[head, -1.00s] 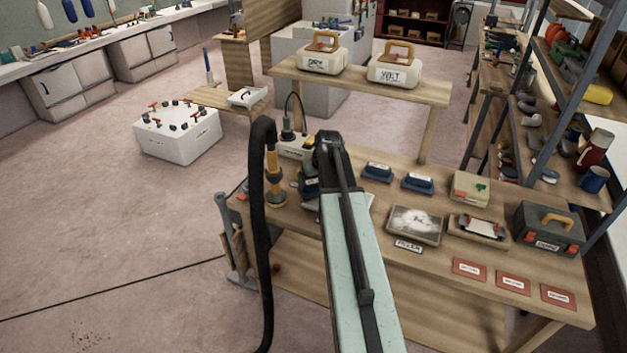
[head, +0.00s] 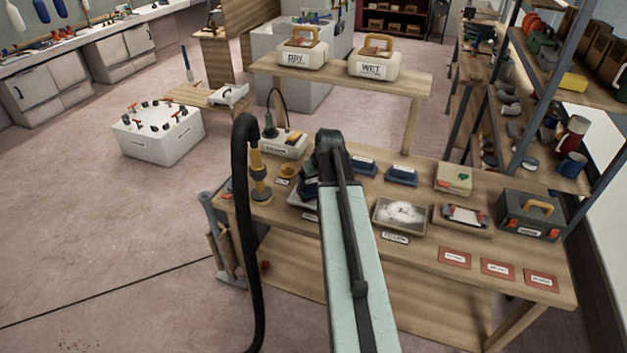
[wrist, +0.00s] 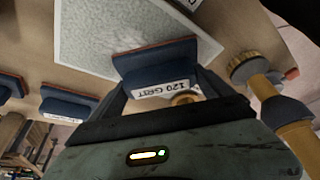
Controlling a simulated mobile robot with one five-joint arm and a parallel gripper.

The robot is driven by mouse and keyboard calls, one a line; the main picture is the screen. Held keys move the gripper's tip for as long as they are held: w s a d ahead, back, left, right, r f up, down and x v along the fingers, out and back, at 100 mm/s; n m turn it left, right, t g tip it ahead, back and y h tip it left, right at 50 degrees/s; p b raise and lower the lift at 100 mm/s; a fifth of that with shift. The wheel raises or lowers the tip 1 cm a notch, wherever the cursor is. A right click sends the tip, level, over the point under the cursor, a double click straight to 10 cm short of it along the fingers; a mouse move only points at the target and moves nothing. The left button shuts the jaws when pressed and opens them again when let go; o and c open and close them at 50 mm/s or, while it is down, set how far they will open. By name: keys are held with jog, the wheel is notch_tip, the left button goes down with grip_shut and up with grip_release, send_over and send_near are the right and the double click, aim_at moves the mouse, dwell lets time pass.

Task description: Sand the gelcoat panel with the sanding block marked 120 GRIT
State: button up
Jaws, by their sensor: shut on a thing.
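In the wrist view my gripper (wrist: 163,90) is shut on a dark blue sanding block (wrist: 155,60) whose white label reads 120 GRIT. The pale, speckled gelcoat panel (wrist: 115,35) lies on the bench just beyond the block, and the block overlaps its near edge in the picture. I cannot tell whether block and panel touch. In the head view my arm hides most of the panel, and only its left edge (head: 299,201) shows. The gripper is mostly hidden there too.
Two other blue blocks (head: 363,165) (head: 402,175) sit on the workbench (head: 420,240). A yellow-handled tool with a black hose (head: 260,180) stands left of my arm. A tray of white powder (head: 399,215), a toolbox (head: 529,214) and red sheets (head: 454,258) are to the right.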

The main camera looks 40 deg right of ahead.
jog(key=shift+s+d, duration=0.85)
jog(key=shift+s, duration=0.55)
jog(key=shift+s+d, duration=0.9)
jog(key=shift+s, duration=0.5)
jog(key=shift+s+d, duration=0.85)
jog(key=shift+s, duration=0.55)
jog(key=shift+s+d, duration=0.45)
jog(key=shift+s, duration=0.3)
jog(key=shift+s+d, duration=0.4)
jog(key=shift+s, duration=0.35)
jog(key=shift+s+a, duration=0.65)
jog(key=shift+a, duration=0.45)
jog(key=shift+w, duration=0.15)
jog(key=shift+w+a+r, duration=0.1)
jog(key=shift+w+a, duration=0.3)
jog(key=shift+w, duration=0.35)
jog(key=shift+w+a, duration=0.4)
jog(key=shift+w, duration=0.3)
